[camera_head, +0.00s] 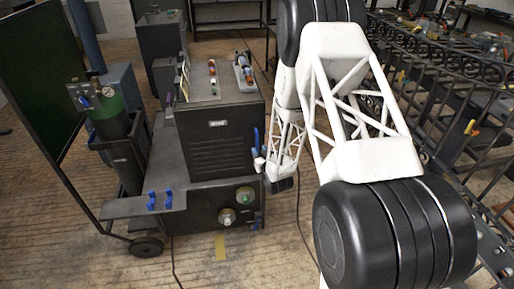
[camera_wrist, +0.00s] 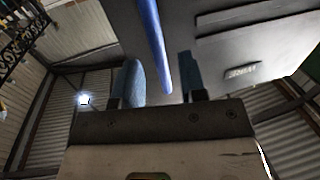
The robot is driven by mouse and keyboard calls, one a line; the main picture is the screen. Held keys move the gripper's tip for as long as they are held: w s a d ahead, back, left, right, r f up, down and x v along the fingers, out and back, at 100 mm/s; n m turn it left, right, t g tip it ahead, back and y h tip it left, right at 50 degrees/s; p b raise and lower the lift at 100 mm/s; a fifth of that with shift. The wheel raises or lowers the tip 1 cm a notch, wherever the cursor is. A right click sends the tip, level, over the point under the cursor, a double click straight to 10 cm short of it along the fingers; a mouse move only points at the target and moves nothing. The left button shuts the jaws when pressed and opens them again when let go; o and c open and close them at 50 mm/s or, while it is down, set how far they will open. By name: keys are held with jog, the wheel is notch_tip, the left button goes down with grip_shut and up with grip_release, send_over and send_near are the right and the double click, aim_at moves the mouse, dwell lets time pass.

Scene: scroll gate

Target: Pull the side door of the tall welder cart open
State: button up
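The tall welder cart (camera_head: 213,140) is a dark grey cabinet with a louvred face, left of my arm in the head view. A blue handle (camera_head: 256,138) stands out at its right edge; the side door's face is not clear there. My gripper (camera_head: 260,163) is close to this handle. In the wrist view, the blue handle (camera_wrist: 155,40) runs as a bar between the two blue fingers of my gripper (camera_wrist: 160,80). Gaps show on both sides of it, so my gripper is open. A grey panel (camera_wrist: 225,60) of the cart fills the area behind the fingers. The door looks closed.
A green gas cylinder (camera_head: 108,117) stands on the cart's left. Blue clamps (camera_head: 160,199) sit on the low front shelf. An ornate iron railing (camera_head: 440,95) runs along the right, behind my arm. The floor (camera_head: 280,240) before the cart is mostly clear, with a cable.

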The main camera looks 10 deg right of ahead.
aim_at(257, 147)
jog(key=shift+w+a, duration=0.15)
jog(key=shift+w, duration=0.7)
jog(key=shift+w+a, duration=0.15)
jog(key=shift+w, duration=0.7)
grip_shut()
